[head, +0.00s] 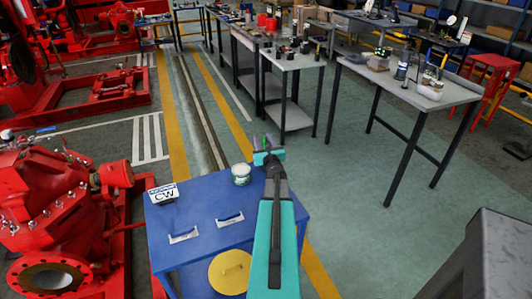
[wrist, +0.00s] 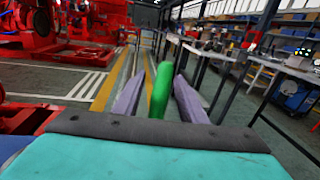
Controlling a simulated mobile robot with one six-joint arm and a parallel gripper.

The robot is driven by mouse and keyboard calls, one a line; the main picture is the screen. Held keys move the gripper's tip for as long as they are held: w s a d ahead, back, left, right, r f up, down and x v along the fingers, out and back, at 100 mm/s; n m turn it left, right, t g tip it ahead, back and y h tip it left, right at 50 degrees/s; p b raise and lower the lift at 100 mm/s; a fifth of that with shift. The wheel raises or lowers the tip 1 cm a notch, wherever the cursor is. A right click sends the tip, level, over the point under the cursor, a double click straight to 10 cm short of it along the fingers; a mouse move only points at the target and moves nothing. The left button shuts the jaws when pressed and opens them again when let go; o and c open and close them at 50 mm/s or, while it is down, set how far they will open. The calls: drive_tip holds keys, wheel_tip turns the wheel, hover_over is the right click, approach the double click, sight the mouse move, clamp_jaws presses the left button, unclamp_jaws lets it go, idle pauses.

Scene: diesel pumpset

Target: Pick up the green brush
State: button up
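The green brush (wrist: 160,92) shows in the wrist view as a smooth green length, upright and slightly tilted, between the two purple fingers of my gripper (wrist: 161,76). Narrow gaps seem to show on both sides of it, so I cannot tell whether the fingers touch it. Its lower part is hidden behind the dark edge of my gripper. In the head view a small bit of the brush (head: 264,142) shows at the end of my gripper (head: 267,147), beyond the blue cart's far edge. I cannot see what supports the brush.
A blue cart (head: 205,209) stands below my arm, carrying a pale can (head: 241,174), a CW sign (head: 163,193) and a yellow disc (head: 230,271). Red pumps (head: 55,195) stand on the left. Grey tables (head: 410,85) stand on the right. Open floor lies ahead.

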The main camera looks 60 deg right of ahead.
idle(0.4)
clamp_jaws()
wheel_tip(320, 180, up, 10)
drive_tip(key=p, duration=0.4)
idle(0.4)
idle(0.5)
